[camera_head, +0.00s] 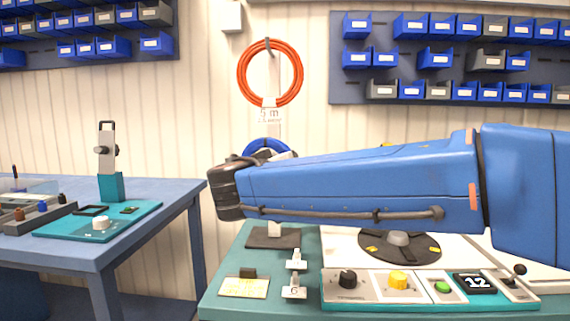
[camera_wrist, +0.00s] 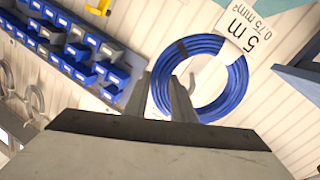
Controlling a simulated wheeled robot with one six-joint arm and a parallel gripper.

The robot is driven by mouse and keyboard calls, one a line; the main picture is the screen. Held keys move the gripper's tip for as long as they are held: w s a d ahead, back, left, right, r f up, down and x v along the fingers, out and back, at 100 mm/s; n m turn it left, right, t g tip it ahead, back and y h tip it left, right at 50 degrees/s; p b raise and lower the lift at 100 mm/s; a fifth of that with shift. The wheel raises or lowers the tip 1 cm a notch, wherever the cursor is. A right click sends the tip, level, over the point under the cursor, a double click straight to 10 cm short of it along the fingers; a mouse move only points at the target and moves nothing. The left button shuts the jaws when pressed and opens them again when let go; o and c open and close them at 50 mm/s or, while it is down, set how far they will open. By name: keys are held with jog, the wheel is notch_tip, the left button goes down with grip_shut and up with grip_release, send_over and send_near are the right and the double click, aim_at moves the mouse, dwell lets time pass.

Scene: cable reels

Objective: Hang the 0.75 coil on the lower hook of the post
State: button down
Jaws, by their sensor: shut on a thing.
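The blue coil, tagged "5 m 0.75 mm²" (camera_wrist: 240,32), shows as a ring (camera_wrist: 240,80) in the wrist view. My gripper (camera_wrist: 164,88) is shut on its near-left side. In the head view a blue arc of the coil (camera_head: 268,145) shows above my arm, in front of the post (camera_head: 275,128). An orange coil (camera_head: 244,72) hangs on the post's upper hook (camera_head: 268,44), with a white tag below it. My arm hides the lower hook in the head view. A small grey piece (camera_wrist: 192,82) shows inside the blue ring; I cannot tell if it is the lower hook.
The post's dark base (camera_head: 262,240) stands on a teal bench (camera_head: 225,290). A control panel (camera_head: 420,301) and a dark round turntable (camera_head: 378,248) stand to its right. A blue table (camera_head: 75,250) is at left. Bin racks (camera_head: 440,58) line the wall.

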jog(key=w+f, duration=0.2)
jog(key=w, duration=0.3)
jog(key=shift+w+f, duration=0.25)
jog(key=shift+f, duration=0.05)
dwell(0.6)
jog(key=shift+d, duration=0.1)
jog(key=c, duration=0.8)
grip_release()
jog(key=shift+f, duration=0.1)
jog(key=shift+o, duration=0.2)
jog(key=s, duration=1.1)
jog(key=shift+a, duration=0.2)
dwell(0.5)
